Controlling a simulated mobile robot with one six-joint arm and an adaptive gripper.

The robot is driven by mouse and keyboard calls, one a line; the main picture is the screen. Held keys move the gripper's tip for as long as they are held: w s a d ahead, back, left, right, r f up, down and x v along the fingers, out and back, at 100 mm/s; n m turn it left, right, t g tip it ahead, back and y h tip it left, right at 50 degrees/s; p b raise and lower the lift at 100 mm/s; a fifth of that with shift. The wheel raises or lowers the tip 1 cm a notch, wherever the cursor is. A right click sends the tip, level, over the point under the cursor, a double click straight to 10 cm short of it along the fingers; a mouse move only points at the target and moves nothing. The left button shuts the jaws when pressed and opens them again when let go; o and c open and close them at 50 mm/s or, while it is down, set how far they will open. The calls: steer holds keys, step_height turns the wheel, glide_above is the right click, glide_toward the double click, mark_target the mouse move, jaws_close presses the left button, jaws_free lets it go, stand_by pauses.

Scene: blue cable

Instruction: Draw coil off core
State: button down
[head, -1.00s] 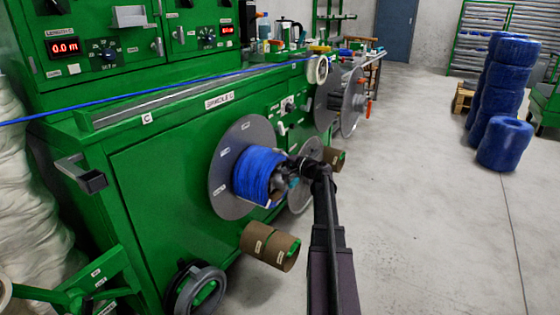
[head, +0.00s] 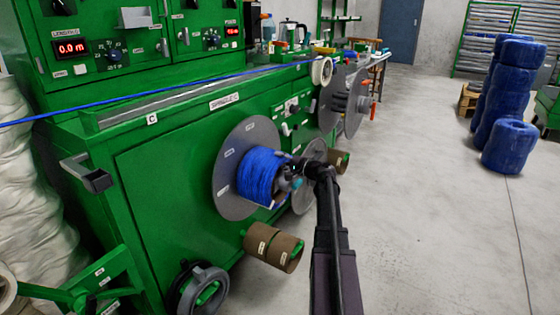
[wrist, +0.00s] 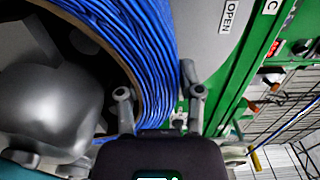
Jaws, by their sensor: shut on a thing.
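A blue cable coil (head: 260,176) sits around the core in front of a round grey flange (head: 228,165) on the green machine. In the wrist view the coil (wrist: 150,50) fills the upper middle, with a thin brown liner along its inside. The grey rounded core end (wrist: 50,105) shows inside the ring. My gripper (head: 294,174) is at the coil's outer right side. In the wrist view my gripper (wrist: 160,105) has one finger inside the ring and one outside, shut on the coil's wall. The fingertips' contact is partly hidden.
A brown cardboard tube (head: 273,248) juts out below the coil. Another grey reel (head: 355,100) stands farther along the machine. A blue cable (head: 180,87) runs across above the flange. Stacked blue coils (head: 503,95) stand at the right. The floor right of my arm is clear.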

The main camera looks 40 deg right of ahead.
steer(key=shift+r+p, duration=0.45)
stand_by(0.7)
steer(key=shift+v, duration=1.15)
stand_by(2.9)
